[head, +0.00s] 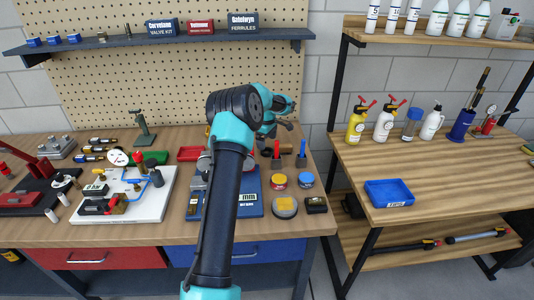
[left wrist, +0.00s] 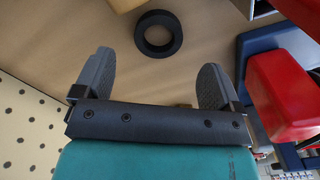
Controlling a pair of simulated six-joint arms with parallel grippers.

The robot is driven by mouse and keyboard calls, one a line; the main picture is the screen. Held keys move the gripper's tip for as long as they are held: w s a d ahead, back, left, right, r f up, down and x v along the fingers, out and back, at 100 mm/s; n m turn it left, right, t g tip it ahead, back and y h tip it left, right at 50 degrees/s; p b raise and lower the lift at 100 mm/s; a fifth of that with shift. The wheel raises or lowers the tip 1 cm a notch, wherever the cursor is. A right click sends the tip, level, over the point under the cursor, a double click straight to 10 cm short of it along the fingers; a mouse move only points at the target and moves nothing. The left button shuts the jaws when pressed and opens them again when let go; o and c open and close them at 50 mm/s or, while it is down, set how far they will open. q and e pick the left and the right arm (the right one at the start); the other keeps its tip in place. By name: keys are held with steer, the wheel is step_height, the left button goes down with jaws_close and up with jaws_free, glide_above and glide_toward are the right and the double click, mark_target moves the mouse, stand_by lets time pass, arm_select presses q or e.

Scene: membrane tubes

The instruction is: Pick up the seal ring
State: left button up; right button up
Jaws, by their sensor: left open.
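A thick black ring, which looks like the seal ring (left wrist: 141,34), lies flat on the wooden bench in the left wrist view. It is just beyond the fingertips of my left gripper (left wrist: 156,62), slightly toward the left finger, with nothing gripping it. The fingers are wide apart and empty. In the head view my left gripper (head: 281,127) hangs over the back right of the bench, and I cannot clearly make out the ring there. My right gripper is not in view.
In the left wrist view a red block (left wrist: 285,95) stands right of the right finger, and the pegboard (left wrist: 25,125) is at left. In the head view, tools with red and blue handles (head: 302,153) and small tins (head: 278,181) sit nearby. A shelf (head: 170,42) hangs above.

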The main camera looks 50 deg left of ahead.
arm_select(q)
steer(key=shift+a+f, duration=0.2)
steer(key=shift+f, duration=2.4)
steer(key=c, duration=1)
steer(key=shift+r, duration=0.1)
step_height(320, 180, up, 10)
